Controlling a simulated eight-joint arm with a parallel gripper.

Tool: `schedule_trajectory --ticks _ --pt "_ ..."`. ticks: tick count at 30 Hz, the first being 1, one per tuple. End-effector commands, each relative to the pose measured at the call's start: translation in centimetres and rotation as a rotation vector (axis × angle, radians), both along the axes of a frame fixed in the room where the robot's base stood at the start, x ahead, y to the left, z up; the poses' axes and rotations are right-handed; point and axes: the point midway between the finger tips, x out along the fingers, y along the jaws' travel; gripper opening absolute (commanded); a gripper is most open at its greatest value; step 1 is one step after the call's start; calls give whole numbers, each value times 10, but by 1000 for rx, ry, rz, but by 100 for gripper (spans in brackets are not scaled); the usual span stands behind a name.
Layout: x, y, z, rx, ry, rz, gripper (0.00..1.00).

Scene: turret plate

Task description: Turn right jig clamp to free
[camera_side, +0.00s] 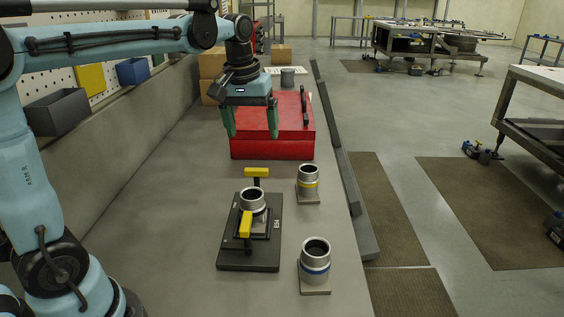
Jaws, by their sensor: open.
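A black jig plate (265,258) lies on the bench with a grey metal collar (252,199) standing at its middle. One clamp with a yellow handle (257,172) is on the far side of the collar, its handle lying crosswise. A second clamp with a yellow handle (245,225) is on the near side, its handle running lengthwise toward the camera. I cannot tell from this view which of them is the right clamp. My gripper (251,133) points down with its green fingers apart and empty. It hangs above and beyond the far clamp, in front of the red toolbox, touching nothing visible.
A yellow-banded collar (308,182) and a blue-banded collar (315,262) stand on small bases right of the plate. A red toolbox (290,147) sits behind, with cardboard boxes (212,66) farther back. A low wall borders the left. The bench left of the plate is clear.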

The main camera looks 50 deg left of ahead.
Motion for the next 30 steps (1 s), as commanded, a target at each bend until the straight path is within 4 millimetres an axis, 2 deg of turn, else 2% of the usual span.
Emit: schedule_trajectory --ticks 1,6,14,20,30 --pt "9 7 1 -9 29 40 89" --pt "25 24 1 -32 110 143 89" --pt "31 32 -5 -41 149 193 89" --pt "30 31 -27 -41 147 192 89" --pt "30 31 -84 -41 147 190 89"
